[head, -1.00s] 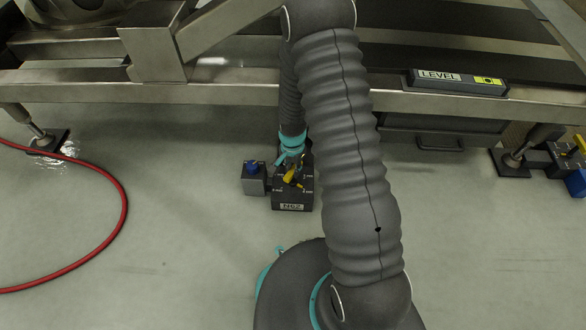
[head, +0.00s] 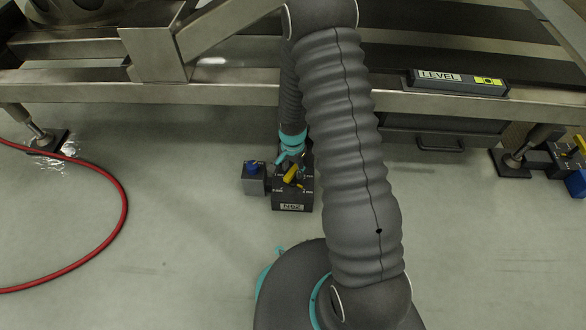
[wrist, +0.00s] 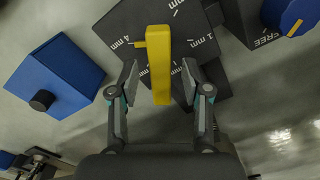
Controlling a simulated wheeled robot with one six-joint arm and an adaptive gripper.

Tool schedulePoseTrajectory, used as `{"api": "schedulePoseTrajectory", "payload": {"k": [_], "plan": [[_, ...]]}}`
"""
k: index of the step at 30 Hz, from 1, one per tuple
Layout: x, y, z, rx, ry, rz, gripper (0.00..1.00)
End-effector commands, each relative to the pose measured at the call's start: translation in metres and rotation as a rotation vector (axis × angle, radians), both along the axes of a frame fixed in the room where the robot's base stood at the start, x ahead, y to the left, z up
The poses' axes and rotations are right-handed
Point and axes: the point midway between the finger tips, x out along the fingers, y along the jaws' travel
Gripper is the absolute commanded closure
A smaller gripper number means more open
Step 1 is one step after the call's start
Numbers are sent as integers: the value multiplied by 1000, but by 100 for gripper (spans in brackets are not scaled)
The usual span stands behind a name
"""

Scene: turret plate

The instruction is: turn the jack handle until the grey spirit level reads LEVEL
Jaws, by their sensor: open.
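The jack (head: 292,197) is a dark box with a plate that seems to read N02, on the floor under the frame. Its yellow handle (head: 291,174) is partly hidden by my gripper in the head view. In the wrist view the yellow handle (wrist: 160,62) stands between the two fingers of my open gripper (wrist: 159,84), with a gap on each side. Marks of 1 mm and 4 mm show on the jack top (wrist: 195,40). The spirit level (head: 457,82) lies on the frame at the right; its label reads LEVEL and its yellow-green vial shows a small dark mark.
A grey box with a blue knob (head: 253,168) adjoins the jack on the left. The wrist view shows a blue knob (wrist: 290,14) beside the word FREE and a blue block (wrist: 55,72). A red hose (head: 122,205) curves at left. The metal frame (head: 220,94) overhangs the jack.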

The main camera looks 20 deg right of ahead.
Motion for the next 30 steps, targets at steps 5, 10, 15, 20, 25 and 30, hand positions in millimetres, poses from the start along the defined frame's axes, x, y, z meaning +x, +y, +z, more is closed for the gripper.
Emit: {"api": "schedulePoseTrajectory", "payload": {"k": [5, 10, 15, 20, 25, 30], "plan": [[1, 0, 28, 0, -4, 0, 52], [1, 0, 62, 0, -5, 0, 52], [0, 0, 90, 0, -3, 0, 52], [0, 0, 107, 0, 0, 0, 52], [0, 0, 113, 0, 0, 0, 52], [0, 0, 113, 0, 1, 0, 52]]}}
